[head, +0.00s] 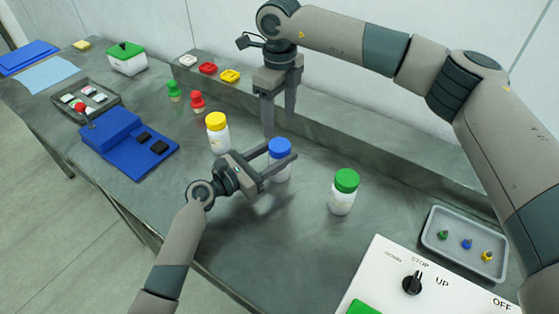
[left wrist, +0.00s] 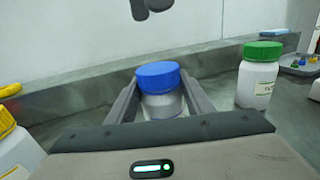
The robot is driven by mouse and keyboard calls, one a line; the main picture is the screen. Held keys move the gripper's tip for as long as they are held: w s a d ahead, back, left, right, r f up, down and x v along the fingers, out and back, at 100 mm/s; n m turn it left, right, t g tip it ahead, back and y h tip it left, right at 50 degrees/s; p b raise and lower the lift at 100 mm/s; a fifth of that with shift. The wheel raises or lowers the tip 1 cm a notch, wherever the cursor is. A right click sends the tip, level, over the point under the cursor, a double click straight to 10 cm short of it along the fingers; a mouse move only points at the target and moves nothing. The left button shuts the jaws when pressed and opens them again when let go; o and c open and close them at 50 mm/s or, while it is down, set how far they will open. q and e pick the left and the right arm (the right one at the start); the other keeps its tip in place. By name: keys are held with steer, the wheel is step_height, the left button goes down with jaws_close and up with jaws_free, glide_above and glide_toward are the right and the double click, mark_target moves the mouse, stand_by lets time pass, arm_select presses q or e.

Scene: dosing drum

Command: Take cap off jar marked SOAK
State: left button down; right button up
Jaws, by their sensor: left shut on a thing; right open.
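A white jar with a blue cap (head: 280,147) stands on the grey table in the middle of the head view. My left gripper (head: 279,158) is shut around the jar's body below the cap. In the left wrist view the blue cap (left wrist: 158,75) sits on the jar, between the two fingers. The jar's label is hidden, so I cannot read its marking. My right gripper (head: 279,115) is open and empty, pointing down above and behind the blue-capped jar. A yellow-capped jar (head: 216,134) stands to the left and a green-capped jar (head: 344,193) to the right.
A grey tray (head: 430,238) with small knobs and a white control panel (head: 385,285) are at the right. Red and green pegs (head: 197,103) stand behind the yellow-capped jar. A blue device (head: 108,132) lies at the left. A raised ledge (head: 340,140) runs along the back.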

mark_target(279, 144)
steer(key=shift+m, duration=2.2)
steer(key=shift+f, duration=0.15)
steer(key=shift+f, duration=3.85)
steer(key=c, duration=1.1)
steer(key=shift+n, duration=1.7)
steer(key=o, duration=1.2)
steer(key=shift+r, duration=0.1)
